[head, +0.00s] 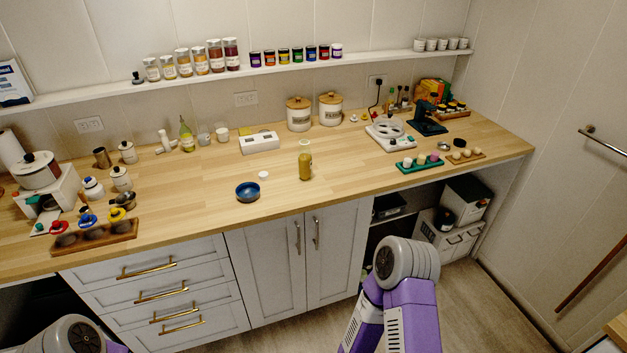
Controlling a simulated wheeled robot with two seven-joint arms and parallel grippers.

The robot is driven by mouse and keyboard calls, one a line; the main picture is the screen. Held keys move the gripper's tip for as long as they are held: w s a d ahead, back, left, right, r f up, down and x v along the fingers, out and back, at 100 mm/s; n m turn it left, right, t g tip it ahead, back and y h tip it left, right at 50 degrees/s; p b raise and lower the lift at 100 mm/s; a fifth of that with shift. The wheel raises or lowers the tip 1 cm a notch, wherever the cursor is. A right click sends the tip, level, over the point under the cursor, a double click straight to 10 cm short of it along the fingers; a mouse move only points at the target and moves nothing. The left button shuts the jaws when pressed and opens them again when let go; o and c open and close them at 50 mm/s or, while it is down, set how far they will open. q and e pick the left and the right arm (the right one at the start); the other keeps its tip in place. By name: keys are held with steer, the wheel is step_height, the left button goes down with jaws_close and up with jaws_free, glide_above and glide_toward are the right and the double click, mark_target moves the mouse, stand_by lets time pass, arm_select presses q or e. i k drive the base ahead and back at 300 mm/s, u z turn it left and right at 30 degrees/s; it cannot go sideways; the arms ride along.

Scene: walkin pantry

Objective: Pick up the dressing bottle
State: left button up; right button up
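A bottle with yellow-brown contents and a pale cap (305,161), which looks like the dressing bottle, stands upright on the wooden counter (335,185) near the middle. A small white disc (263,175) and a dark blue bowl (248,192) are to its left. A second bottle, greenish-yellow with a narrow neck (187,136), stands farther back on the left. Parts of both my arms show at the bottom of the head view, below and in front of the counter. Neither of my grippers is in view, and nothing touches the bottle.
A white box-shaped device (259,143) and two lidded canisters (299,115) stand behind the bottle. A white scale (391,136) and a green tray (420,164) are to the right. The counter around the bottle is clear. Closed cabinets (283,262) lie below the front edge.

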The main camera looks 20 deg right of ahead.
mark_target(304, 157)
steer(key=z, duration=0.1)
steer(key=k, duration=0.5)
steer(key=u, duration=0.95)
steer(key=i, duration=0.75)
steer(key=z, duration=0.6)
steer(key=i, duration=0.7)
steer(key=z, duration=0.8)
